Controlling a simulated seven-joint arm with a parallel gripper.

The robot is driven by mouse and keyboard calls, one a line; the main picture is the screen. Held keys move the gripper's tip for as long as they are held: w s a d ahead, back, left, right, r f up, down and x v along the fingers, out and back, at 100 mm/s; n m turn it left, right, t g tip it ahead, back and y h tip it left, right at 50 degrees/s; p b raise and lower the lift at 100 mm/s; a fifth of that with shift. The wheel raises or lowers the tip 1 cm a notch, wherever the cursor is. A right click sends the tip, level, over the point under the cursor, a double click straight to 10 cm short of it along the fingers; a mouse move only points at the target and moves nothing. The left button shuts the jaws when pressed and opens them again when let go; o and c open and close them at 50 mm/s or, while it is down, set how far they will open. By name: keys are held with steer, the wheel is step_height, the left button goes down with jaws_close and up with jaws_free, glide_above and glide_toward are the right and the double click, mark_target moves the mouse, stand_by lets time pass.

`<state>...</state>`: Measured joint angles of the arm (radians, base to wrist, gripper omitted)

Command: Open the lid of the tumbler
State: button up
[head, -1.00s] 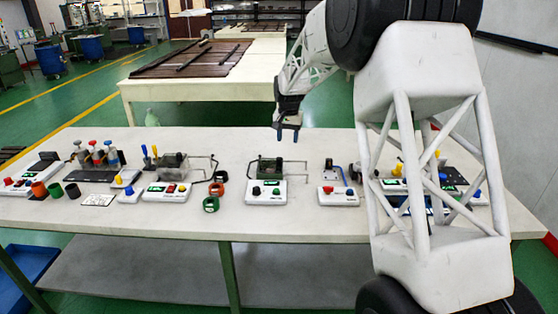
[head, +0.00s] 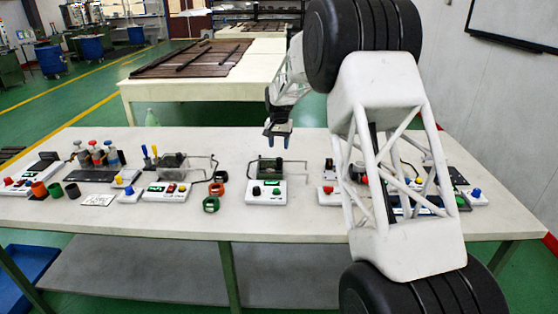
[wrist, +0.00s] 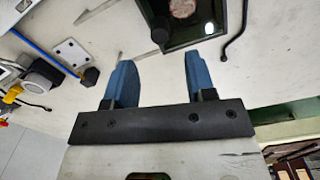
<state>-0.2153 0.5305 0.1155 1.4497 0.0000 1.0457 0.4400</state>
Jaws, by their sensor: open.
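A green box-like device with a thin wire handle (head: 268,168) stands on the table behind a white control box; it may be the tumbler, but no label shows. In the wrist view, part of a dark green box (wrist: 205,34) shows at the top, with a round brownish thing inside, a black knob beside it and a thin dark rod to its right. My gripper (head: 277,140) is open and empty, above and just behind the green device. In the wrist view, its two blue fingers (wrist: 160,82) are apart and touch nothing.
A similar device with wire handles (head: 175,163) stands to the left. A white control box (head: 265,192) is in front of the middle device. Orange and green rings (head: 212,204) lie to its left. My arm hides part of the right-hand equipment. The table front is fairly clear.

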mark_target(279, 158)
steer(key=shift+f, duration=3.75)
steer(key=shift+c, duration=0.4)
jaws_close()
